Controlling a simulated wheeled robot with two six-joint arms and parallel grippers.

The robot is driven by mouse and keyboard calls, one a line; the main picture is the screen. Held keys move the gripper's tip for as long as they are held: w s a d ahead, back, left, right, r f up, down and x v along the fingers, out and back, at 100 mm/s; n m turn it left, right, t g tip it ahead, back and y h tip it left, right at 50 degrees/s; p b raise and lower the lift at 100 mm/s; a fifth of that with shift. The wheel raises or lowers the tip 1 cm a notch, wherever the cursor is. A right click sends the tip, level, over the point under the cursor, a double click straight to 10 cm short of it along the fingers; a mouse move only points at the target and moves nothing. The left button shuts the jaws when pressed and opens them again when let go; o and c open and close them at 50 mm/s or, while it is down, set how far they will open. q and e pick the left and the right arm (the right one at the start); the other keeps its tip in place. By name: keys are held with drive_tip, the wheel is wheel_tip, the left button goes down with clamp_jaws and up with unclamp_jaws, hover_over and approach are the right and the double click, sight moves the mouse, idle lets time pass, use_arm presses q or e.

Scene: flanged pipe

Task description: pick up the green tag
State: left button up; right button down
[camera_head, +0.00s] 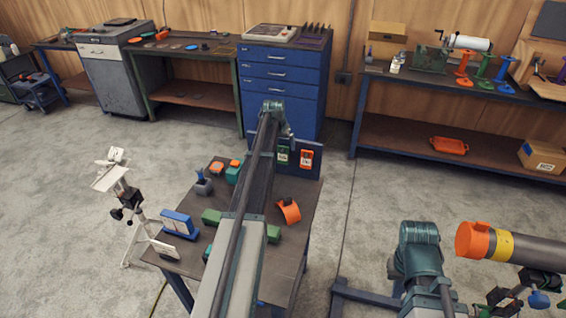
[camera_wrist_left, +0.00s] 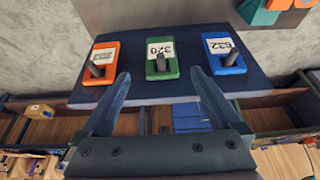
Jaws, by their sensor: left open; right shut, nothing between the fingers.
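The green tag (camera_wrist_left: 152,68) hangs on a dark peg on a dark blue board (camera_wrist_left: 140,91), between an orange tag (camera_wrist_left: 91,72) and a blue tag (camera_wrist_left: 233,66) in the left wrist view. It carries a white label reading 320. My left gripper (camera_wrist_left: 160,72) is open and empty, its fingertips on either side of the green tag's lower part in the picture; contact cannot be told. In the head view the green tag (camera_head: 283,156) shows just right of my left arm, and the left fingers are hard to make out. My right gripper is not visible; only its arm shows.
The board stands at the far edge of a small table (camera_head: 290,248) holding green blocks, an orange clamp (camera_head: 289,211) and a blue box (camera_head: 178,222). A blue drawer cabinet (camera_head: 282,80) stands behind. A pipe with an orange end (camera_head: 473,241) is at right.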

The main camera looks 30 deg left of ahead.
sight(283, 148)
use_arm(q)
drive_tip(key=b+x, duration=0.4)
drive_tip(key=x, duration=0.1)
drive_tip(key=shift+w+a+f, duration=0.1)
drive_tip(key=shift+w+a, duration=0.15)
drive_tip(key=shift+w, duration=0.15)
drive_tip(key=c, duration=1.4)
